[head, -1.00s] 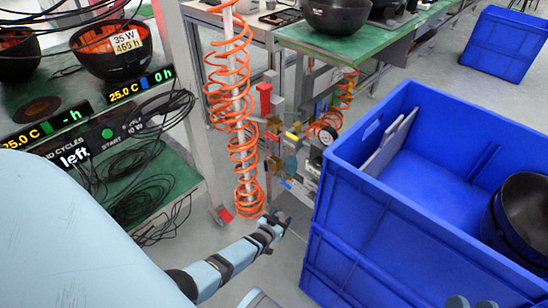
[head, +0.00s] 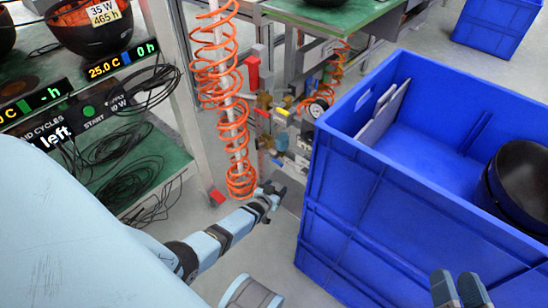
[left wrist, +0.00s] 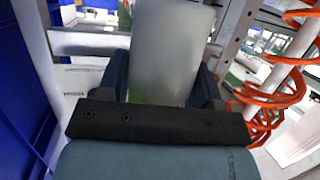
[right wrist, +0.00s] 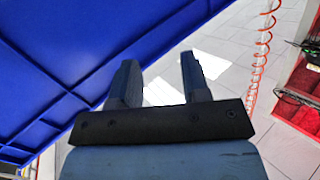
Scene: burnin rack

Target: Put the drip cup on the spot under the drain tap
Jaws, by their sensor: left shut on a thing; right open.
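My left gripper (head: 272,196) is low beside the orange coiled hose, left of the big blue crate. In the left wrist view this gripper (left wrist: 165,90) is shut on a pale grey, smooth-walled cup (left wrist: 172,45), which looks like the drip cup. In the head view I cannot clearly make out the cup. A group of valves and brass fittings (head: 283,112) with red and yellow handles stands just beyond the gripper. I cannot tell which is the drain tap, and the spot under it is not clearly visible. My right gripper (head: 462,290) is open and empty in front of the crate; it also shows in the right wrist view (right wrist: 158,82).
The blue crate (head: 345,215) fills the right side and holds black bowls (head: 522,175). The orange coiled hose (head: 233,130) hangs at the centre. A rack with a green shelf (head: 160,165) and loose black cables stands at left. Grey floor shows between rack and crate.

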